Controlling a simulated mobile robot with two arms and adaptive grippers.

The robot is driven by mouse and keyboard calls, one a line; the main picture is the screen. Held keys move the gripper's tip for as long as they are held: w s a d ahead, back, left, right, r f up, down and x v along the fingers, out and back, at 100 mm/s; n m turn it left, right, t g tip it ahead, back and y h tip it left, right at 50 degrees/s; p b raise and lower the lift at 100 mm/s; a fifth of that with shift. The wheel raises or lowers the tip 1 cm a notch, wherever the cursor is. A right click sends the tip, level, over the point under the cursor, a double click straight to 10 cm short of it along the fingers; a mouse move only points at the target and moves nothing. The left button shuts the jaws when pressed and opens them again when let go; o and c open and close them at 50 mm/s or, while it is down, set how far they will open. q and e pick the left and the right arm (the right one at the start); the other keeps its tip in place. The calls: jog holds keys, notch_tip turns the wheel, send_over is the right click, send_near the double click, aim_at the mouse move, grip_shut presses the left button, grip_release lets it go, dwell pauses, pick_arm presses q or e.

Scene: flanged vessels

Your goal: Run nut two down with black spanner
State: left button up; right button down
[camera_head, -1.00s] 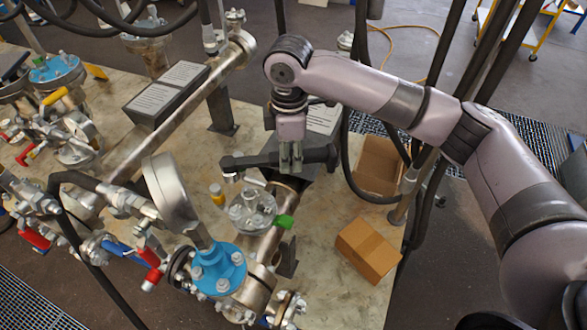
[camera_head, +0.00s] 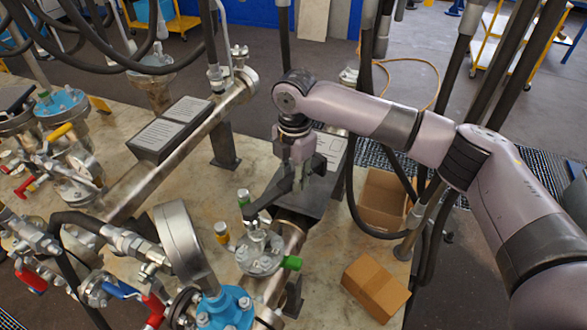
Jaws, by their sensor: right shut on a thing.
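My right gripper (camera_head: 299,178) is shut on the black spanner (camera_head: 268,198) and holds it above the small silver flange (camera_head: 259,255). The spanner's head points to the lower left, over the flange's far side, close to the bolt tops. I cannot tell whether it touches a nut. Several nuts and studs stand on the flange, and I cannot tell which is nut two. A green-tipped part (camera_head: 243,197) stands just left of the spanner head. My left gripper is out of view.
A round gauge (camera_head: 178,238) and a blue flange (camera_head: 227,309) stand at lower left. Cardboard boxes (camera_head: 375,287) lie to the right. Dark hoses hang near my arm.

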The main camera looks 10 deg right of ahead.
jog(key=shift+f, duration=0.7)
jog(key=shift+f+b, duration=0.3)
jog(key=shift+f, duration=0.8)
